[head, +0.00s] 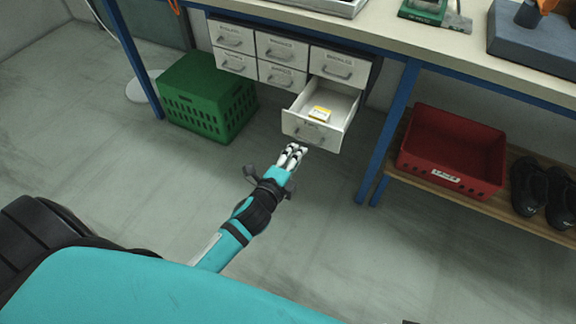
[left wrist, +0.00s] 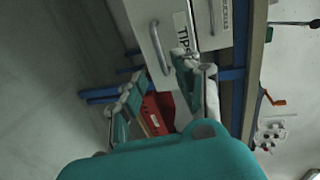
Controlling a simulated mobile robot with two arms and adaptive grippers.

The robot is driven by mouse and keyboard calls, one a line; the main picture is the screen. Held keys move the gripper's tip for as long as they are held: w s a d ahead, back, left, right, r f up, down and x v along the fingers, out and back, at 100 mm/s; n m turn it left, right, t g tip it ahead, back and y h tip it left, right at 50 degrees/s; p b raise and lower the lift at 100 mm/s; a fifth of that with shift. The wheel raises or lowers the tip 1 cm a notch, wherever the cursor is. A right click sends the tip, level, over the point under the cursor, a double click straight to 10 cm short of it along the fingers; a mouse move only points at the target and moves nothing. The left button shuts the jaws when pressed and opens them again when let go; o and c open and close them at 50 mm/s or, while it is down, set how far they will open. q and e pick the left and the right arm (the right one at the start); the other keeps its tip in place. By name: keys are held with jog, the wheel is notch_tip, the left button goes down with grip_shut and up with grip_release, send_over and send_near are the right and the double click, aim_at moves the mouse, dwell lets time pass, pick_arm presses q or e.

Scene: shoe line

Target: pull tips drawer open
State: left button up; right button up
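The tips drawer (head: 346,113) is the lower right drawer of the cabinet under the bench. My left gripper (head: 297,148) is just in front of and below the drawer front. In the left wrist view its two fingers (left wrist: 160,78) are spread apart with nothing held between them. The handle is ahead of the fingertips; I cannot tell whether they touch it. My right gripper is not in view.
Several closed drawers (head: 283,49) surround the open one. A green crate (head: 210,98) stands on the floor at left. A red bin (head: 451,150) and black shoes (head: 545,190) sit on a low shelf at right. A blue table leg (head: 389,130) stands right of the drawer.

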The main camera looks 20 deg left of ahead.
pick_arm(q)
jog(key=v, duration=0.4)
jog(key=shift+s+r, duration=0.15)
jog(key=shift+s, duration=0.25)
